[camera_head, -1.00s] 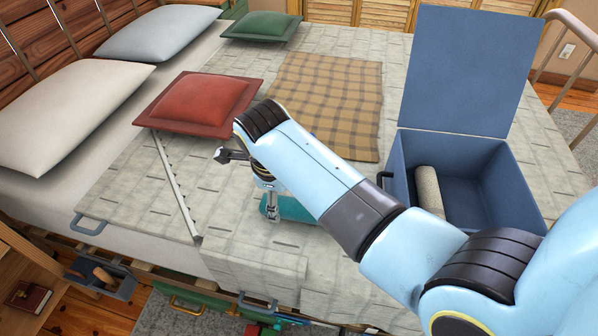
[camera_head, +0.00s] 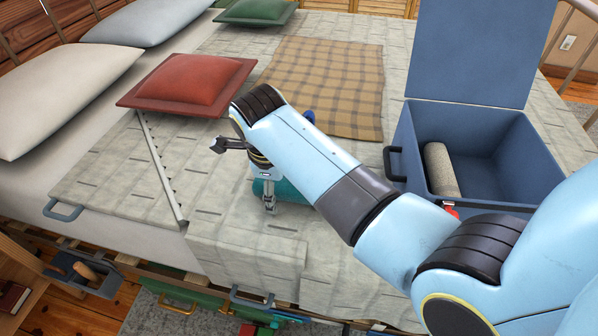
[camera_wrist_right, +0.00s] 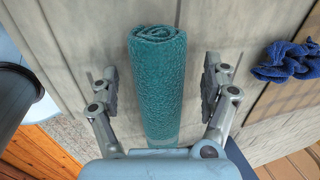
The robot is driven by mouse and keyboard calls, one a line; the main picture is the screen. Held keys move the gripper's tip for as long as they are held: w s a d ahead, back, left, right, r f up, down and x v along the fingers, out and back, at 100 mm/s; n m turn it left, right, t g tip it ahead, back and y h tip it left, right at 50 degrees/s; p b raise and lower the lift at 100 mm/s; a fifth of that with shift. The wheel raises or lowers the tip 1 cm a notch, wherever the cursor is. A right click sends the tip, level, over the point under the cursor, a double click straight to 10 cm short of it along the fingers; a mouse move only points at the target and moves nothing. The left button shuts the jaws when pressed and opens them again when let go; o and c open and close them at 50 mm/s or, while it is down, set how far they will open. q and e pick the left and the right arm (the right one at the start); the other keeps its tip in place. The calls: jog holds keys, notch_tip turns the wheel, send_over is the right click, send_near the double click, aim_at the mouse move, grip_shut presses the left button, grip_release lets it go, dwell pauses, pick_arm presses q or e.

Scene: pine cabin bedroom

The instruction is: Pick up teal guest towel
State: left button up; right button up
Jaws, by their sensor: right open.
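The teal guest towel (camera_wrist_right: 158,85) is rolled up and lies on the bed cover. In the right wrist view it sits between the two open fingers of my right gripper (camera_wrist_right: 159,85), with a gap on each side. In the head view only part of the towel (camera_head: 290,190) shows, the rest hidden behind my right arm. My right gripper (camera_head: 268,202) points down over the towel there. My left gripper is not in view.
A blue open box (camera_head: 480,207) holding a grey roll (camera_head: 440,170) stands at the right. A crumpled dark blue cloth (camera_wrist_right: 288,62) lies near the towel. A red cushion (camera_head: 190,84) and a checked blanket (camera_head: 330,80) lie farther back. A toothed grey strip (camera_head: 163,170) lies left of the towel.

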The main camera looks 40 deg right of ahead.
jog(key=c, duration=1.3)
jog(key=shift+r, duration=0.15)
